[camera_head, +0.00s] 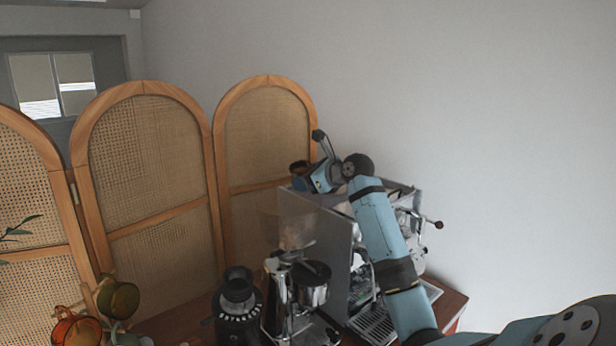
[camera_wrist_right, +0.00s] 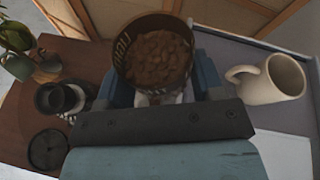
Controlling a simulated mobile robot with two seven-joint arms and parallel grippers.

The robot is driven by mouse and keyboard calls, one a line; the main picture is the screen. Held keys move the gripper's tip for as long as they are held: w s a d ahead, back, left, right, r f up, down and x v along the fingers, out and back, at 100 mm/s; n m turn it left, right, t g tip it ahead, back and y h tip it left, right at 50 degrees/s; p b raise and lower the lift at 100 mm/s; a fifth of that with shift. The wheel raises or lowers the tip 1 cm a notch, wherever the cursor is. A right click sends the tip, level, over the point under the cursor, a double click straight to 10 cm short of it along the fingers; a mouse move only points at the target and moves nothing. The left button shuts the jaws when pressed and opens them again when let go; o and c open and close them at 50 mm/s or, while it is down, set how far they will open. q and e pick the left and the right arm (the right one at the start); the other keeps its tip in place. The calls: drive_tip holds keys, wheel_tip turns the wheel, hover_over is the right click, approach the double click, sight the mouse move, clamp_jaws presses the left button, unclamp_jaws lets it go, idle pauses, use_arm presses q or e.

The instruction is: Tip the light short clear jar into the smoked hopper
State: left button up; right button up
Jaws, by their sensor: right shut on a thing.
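My right gripper (camera_head: 306,178) is shut on a short jar (camera_wrist_right: 151,88) full of brown coffee beans. In the wrist view the jar's open mouth faces the camera, between the two blue fingers. In the head view only a small dark part of the jar (camera_head: 298,167) shows past the gripper. The beans are inside; none are seen falling. The see-through smoked hopper (camera_head: 284,228) stands on the silver grinder, below the gripper and apart from it. In the wrist view I cannot make out the hopper. My left gripper is not in view.
The espresso machine (camera_head: 312,228) stands right of the grinder, under my right arm. A cream mug (camera_wrist_right: 268,80) sits on its top. A black grinder (camera_head: 238,305) stands left. Cups (camera_head: 118,298) hang at lower left. Cane screens (camera_head: 150,160) stand behind.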

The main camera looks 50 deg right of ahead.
sight(293, 175)
drive_tip(key=shift+s+a+n+t+h, duration=0.3)
drive_tip(key=shift+s+a+n+t, duration=0.1)
drive_tip(key=shift+n, duration=0.3)
drive_tip(key=shift+a+f+n+h, duration=0.2)
drive_tip(key=shift+a+n+h, duration=0.15)
drive_tip(key=shift+n, duration=0.25)
drive_tip(key=n+t, duration=0.1)
drive_tip(key=n, duration=0.2)
drive_tip(key=a+r+n+t+h+b, duration=0.1)
drive_tip(key=n, duration=0.2)
drive_tip(key=s+a+n+t, duration=0.1)
drive_tip(key=n+t, duration=0.1)
drive_tip(key=n, duration=0.1)
drive_tip(key=shift+a+r+h, duration=0.15)
drive_tip(key=shift+a+h, duration=0.1)
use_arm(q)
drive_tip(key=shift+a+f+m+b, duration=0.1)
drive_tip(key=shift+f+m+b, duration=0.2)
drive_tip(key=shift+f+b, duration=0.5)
use_arm(e)
drive_tip(key=shift+a+r+n+t+y, duration=0.25)
drive_tip(key=shift+r+n+t, duration=0.15)
drive_tip(key=shift+n, duration=0.45)
drive_tip(key=shift+a+r+n+t+y, duration=0.25)
drive_tip(key=shift+n+t, duration=0.15)
drive_tip(key=shift+n, duration=0.45)
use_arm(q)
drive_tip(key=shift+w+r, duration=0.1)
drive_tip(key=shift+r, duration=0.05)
